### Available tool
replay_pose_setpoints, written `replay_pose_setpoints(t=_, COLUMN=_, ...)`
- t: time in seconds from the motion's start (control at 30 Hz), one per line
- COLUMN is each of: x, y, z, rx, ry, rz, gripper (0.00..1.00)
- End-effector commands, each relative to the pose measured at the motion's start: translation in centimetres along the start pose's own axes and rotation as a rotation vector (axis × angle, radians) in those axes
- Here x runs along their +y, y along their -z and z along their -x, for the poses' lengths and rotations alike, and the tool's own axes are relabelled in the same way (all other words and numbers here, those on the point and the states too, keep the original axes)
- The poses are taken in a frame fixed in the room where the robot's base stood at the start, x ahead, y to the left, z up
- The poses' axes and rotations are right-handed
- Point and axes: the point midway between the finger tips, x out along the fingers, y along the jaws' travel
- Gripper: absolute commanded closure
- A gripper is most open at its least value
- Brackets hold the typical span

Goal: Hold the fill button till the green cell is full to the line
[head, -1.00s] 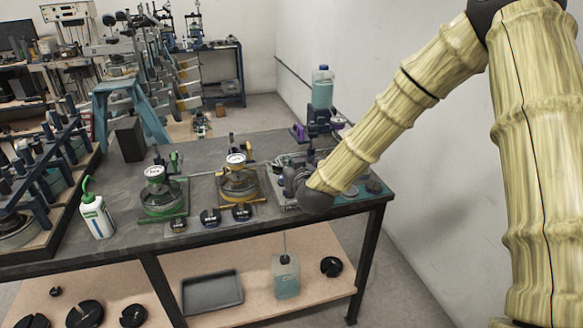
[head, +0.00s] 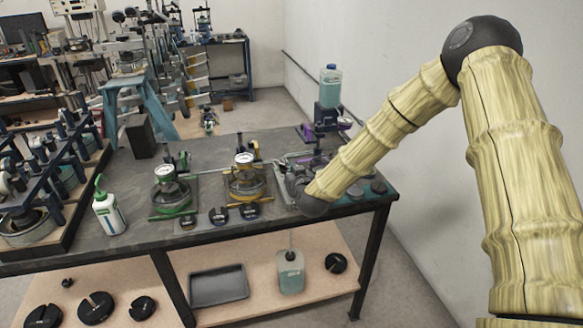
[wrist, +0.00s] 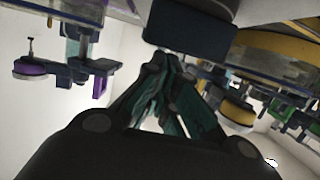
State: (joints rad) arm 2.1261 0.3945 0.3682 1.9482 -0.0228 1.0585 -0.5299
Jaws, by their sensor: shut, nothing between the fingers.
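The green cell (head: 174,195), a round clear vessel with green rims and a dial on top, stands on the bench left of centre. Its liquid level and line are too small to read. Several dark round knobs or buttons, such as one (head: 219,215), sit at the bench's front; I cannot tell which is the fill button. My gripper (head: 291,181) is right of the yellow cell (head: 244,180), partly hidden by my wrist. In the wrist view my gripper (wrist: 165,62) is shut and empty, its tips close under a dark block (wrist: 190,35); contact is unclear.
A bottle of bluish liquid (head: 330,87) stands on a raised stand behind my wrist. A white bottle with a green spout (head: 108,212) stands at the left. A grey tray (head: 218,286) is on the shelf below.

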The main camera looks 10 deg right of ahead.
Motion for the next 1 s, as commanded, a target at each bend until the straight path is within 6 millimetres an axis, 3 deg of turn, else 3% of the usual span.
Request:
replay_pose_setpoints(t=0.37, x=0.0, y=-0.2, z=0.0, rx=0.0, ry=0.0, rz=0.0, gripper=1.0)
replay_pose_setpoints(t=0.7, x=0.0, y=-2.5, z=-0.6, rx=0.0, ry=0.0, rz=0.001, gripper=1.0)
replay_pose_setpoints(t=1.0, x=0.0, y=-2.9, z=-0.5, rx=-0.008, ry=0.001, rz=0.001, gripper=1.0)
